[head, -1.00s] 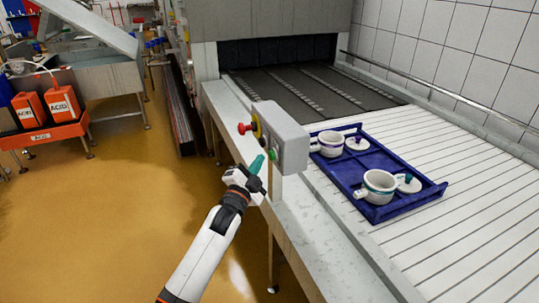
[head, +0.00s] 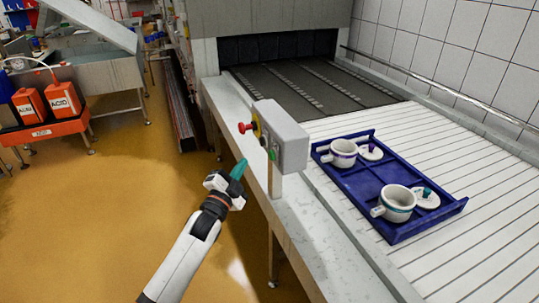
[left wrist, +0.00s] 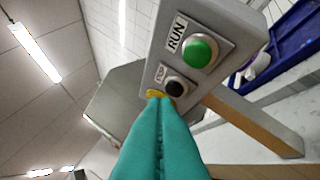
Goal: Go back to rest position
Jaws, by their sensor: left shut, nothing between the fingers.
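My left gripper (head: 239,169) is shut and empty, with its teal fingertips together. It is just left of the grey control box (head: 283,135) on its post and apart from it in the head view. In the left wrist view the closed fingers (left wrist: 160,125) point at the box, with the green RUN button (left wrist: 200,51) and a black button (left wrist: 175,87) ahead of them. My right gripper is in neither view.
A blue tray (head: 364,194) with two white moulds (head: 397,203) and their lids lies on the white slatted conveyor (head: 480,235). A dark belt (head: 310,88) runs into the machine behind. Orange acid containers (head: 45,105) stand at the left. The yellow floor (head: 100,220) is open.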

